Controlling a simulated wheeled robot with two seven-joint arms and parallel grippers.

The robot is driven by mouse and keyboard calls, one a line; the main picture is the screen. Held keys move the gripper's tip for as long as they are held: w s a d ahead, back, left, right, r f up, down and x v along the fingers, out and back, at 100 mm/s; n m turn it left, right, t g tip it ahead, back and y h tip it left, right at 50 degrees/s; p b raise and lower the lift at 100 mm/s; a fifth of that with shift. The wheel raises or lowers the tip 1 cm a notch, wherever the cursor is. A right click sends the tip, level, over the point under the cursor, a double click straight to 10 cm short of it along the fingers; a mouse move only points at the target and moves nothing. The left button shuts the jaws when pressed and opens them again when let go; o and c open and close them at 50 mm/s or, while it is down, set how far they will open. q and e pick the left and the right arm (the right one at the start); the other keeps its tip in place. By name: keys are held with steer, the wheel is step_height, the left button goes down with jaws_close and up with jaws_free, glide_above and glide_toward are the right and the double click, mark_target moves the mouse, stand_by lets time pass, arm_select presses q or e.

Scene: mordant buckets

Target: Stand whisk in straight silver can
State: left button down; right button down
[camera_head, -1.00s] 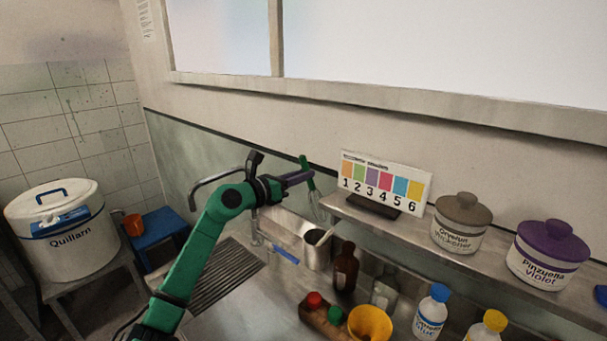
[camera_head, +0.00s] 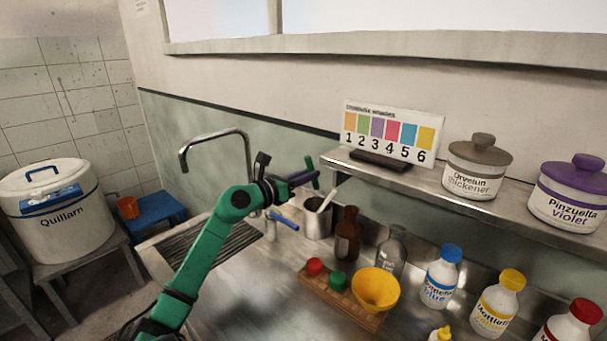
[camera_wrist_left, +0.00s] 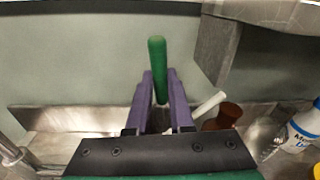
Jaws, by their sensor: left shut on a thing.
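The whisk (camera_head: 310,166) has a green handle and is held roughly upright above the straight silver can. My left gripper (camera_head: 314,176) is shut on the handle, which also shows between the purple fingers in the left wrist view (camera_wrist_left: 157,60). The whisk's wires are hard to make out against the can and wall. The straight silver can (camera_head: 317,224) stands at the sink's back, with a pale stick-like utensil (camera_head: 327,199) leaning in it. This stick shows in the left wrist view (camera_wrist_left: 209,104), right of the fingers. My right gripper is not in view.
A brown bottle (camera_head: 347,236) and a clear bottle (camera_head: 391,254) stand right of the can. A metal shelf (camera_head: 433,186) juts out close to the gripper's right.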

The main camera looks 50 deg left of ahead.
arm_select(q)
steer(key=shift+w+d+f+b, duration=0.1)
steer(key=shift+f+b, duration=0.05)
steer(key=shift+f, duration=0.25)
steer(key=shift+w+d+f+b, duration=0.1)
steer(key=shift+f+b, duration=0.05)
steer(key=shift+f, duration=0.25)
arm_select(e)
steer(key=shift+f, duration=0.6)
arm_select(q)
steer(key=c, duration=1)
jaws_free()
steer(key=shift+d, duration=0.1)
steer(key=o, duration=0.3)
steer(key=shift+w+f, duration=0.1)
steer(key=shift+w, duration=0.1)
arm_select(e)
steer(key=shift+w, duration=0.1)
arm_select(q)
steer(key=s+b, duration=0.3)
steer(key=s, duration=1.1)
steer(key=shift+s+d+r, duration=0.2)
steer(key=shift+s+r, duration=0.1)
steer(key=shift+r, duration=0.1)
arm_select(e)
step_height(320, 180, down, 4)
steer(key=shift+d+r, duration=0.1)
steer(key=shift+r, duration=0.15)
